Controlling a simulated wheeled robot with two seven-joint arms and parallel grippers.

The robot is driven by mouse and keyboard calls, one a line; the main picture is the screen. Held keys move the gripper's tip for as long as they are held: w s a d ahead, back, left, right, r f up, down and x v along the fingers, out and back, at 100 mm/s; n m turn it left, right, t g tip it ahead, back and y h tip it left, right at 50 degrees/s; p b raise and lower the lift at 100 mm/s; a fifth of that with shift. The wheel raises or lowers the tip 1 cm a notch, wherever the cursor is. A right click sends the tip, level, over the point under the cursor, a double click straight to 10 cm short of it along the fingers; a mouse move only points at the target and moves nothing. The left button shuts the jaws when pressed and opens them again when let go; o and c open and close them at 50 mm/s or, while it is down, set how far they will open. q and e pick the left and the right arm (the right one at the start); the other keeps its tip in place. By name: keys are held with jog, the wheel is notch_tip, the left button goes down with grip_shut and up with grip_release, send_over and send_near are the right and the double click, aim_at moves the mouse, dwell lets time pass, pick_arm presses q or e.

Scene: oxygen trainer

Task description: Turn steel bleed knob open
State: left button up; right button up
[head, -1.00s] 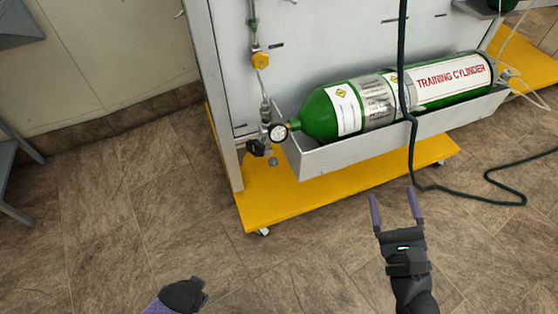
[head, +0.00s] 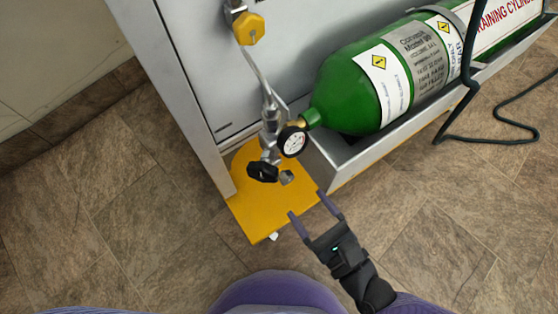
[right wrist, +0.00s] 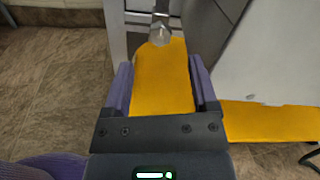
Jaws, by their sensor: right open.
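The steel bleed knob (head: 286,177) is a small grey knob at the bottom of the valve assembly, just right of a black knob (head: 262,172) and below a round pressure gauge (head: 293,141). What looks like the same steel knob shows at the top middle of the right wrist view (right wrist: 159,36). My right gripper (head: 308,204) is open and empty, below and right of the steel knob and apart from it. In the right wrist view the knob appears beyond the gap between the fingers (right wrist: 160,78). My left gripper is not in view.
A green cylinder (head: 345,95) lies in a grey tray (head: 385,145) right of the valve. A yellow base plate (head: 255,215) lies below the valve. A yellow fitting (head: 250,29) is above. A dark hose (head: 468,100) hangs at right. The floor in front is clear.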

aim_at(289, 181)
jog(key=b+x, duration=0.1)
jog(key=x, duration=0.5)
jog(key=shift+w+a+f, duration=0.15)
jog(key=shift+w+a, duration=0.3)
jog(key=shift+w, duration=0.15)
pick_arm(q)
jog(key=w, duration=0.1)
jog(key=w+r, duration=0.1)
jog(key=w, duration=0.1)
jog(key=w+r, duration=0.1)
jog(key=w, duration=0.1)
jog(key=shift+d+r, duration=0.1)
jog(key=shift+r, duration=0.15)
pick_arm(e)
grip_shut()
